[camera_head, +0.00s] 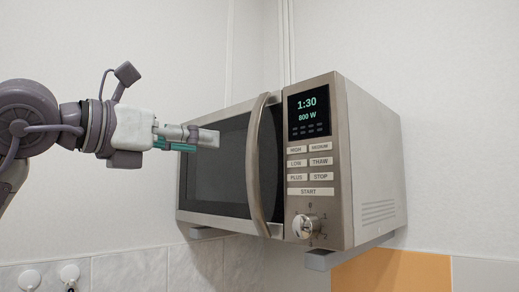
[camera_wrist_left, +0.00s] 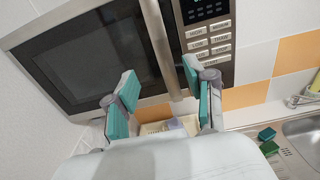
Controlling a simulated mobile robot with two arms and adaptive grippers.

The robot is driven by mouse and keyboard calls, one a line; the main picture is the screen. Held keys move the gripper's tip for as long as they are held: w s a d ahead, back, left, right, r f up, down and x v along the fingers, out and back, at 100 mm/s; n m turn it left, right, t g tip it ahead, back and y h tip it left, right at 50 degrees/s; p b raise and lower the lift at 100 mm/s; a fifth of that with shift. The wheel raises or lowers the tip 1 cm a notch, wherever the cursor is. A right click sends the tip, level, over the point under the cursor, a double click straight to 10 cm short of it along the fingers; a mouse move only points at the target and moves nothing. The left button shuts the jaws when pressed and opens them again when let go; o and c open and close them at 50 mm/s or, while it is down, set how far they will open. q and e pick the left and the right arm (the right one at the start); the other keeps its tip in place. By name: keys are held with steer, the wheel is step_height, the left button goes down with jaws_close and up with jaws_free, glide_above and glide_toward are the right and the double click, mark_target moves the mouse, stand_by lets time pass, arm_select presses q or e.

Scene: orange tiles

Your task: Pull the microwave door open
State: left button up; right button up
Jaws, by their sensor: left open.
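The microwave (camera_head: 362,150) is silver and hangs on wall brackets, with its control panel on the right. Its door (camera_head: 220,165) has a dark window and looks shut. A curved vertical handle (camera_head: 254,165) runs down the door's right side. My left gripper (camera_head: 208,138) is in front of the door, left of the handle in the head view. In the left wrist view the left gripper (camera_wrist_left: 160,97) is open, with its teal-padded fingers apart. The handle's lower part (camera_wrist_left: 165,55) shows beyond and between the fingertips there, with no contact visible. My right gripper is not in view.
Wall brackets (camera_head: 335,256) support the microwave from below. White and orange tiles (camera_head: 390,272) cover the lower wall. The left wrist view shows a sink (camera_wrist_left: 302,130), a green sponge (camera_wrist_left: 267,134) and a pale container (camera_wrist_left: 165,127) below. The space in front of the door looks clear.

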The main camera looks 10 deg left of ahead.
mark_target(250, 150)
arm_select(q)
steer(key=p+x, duration=0.4)
steer(key=x, duration=0.7)
steer(key=shift+w+d+r, duration=0.1)
steer(key=shift+d, duration=0.15)
steer(key=shift+w+d, duration=0.2)
steer(key=shift+w, duration=0.2)
steer(key=c, duration=1)
jaws_close()
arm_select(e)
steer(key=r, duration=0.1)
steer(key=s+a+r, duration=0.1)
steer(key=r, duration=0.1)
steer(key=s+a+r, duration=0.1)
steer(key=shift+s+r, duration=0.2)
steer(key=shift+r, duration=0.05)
